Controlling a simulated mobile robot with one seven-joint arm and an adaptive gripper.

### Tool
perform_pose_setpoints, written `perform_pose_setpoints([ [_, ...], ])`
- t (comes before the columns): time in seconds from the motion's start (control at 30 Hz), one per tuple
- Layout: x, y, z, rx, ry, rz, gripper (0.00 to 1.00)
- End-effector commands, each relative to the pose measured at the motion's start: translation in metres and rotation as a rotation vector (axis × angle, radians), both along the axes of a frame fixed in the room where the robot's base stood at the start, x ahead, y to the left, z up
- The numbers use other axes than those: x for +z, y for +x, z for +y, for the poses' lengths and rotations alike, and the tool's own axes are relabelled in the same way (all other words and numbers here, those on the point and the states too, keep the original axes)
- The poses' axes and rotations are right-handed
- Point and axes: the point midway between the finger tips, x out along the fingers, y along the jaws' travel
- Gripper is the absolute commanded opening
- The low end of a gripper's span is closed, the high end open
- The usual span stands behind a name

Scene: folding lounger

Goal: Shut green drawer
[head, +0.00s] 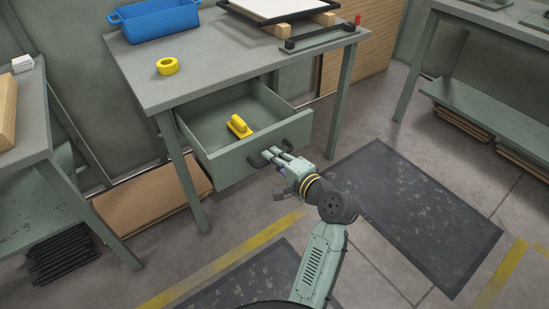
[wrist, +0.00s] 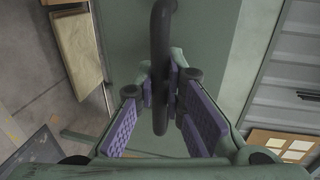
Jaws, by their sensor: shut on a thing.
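The green drawer (head: 228,167) under the green-grey workbench (head: 225,62) stands pulled out, its inside open to view. Its front has dark handles. A yellow object with a grip (head: 239,126) lies inside it. My gripper (head: 275,157) is at the drawer front, at the handle near its middle. In the wrist view, my gripper (wrist: 161,105) has its purple-padded fingers closed on the dark curved handle (wrist: 160,62). The drawer front (wrist: 205,45) fills the background behind the handle.
A blue bin (head: 158,20), a yellow tape roll (head: 167,66) and a black frame sit on the bench top. Another bench (head: 20,115) stands at left. Dark mats (head: 415,205) lie on the floor at right and below. A cardboard sheet (head: 145,197) leans under the bench.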

Motion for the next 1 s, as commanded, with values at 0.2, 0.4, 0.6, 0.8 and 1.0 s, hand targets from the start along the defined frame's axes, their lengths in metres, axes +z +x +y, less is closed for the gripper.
perform_pose_setpoints([
  [0.2, 0.002, 0.018, 0.013, 0.002, 0.002, -0.001, 0.0],
  [0.4, 0.003, 0.054, 0.04, 0.003, 0.003, -0.001, 0.0],
  [0.6, 0.003, 0.099, 0.073, 0.003, 0.003, -0.001, 0.0],
  [0.8, 0.001, 0.142, 0.104, 0.003, 0.002, -0.001, 0.0],
  [1.0, 0.001, 0.177, 0.129, 0.002, 0.003, -0.002, 0.0],
])
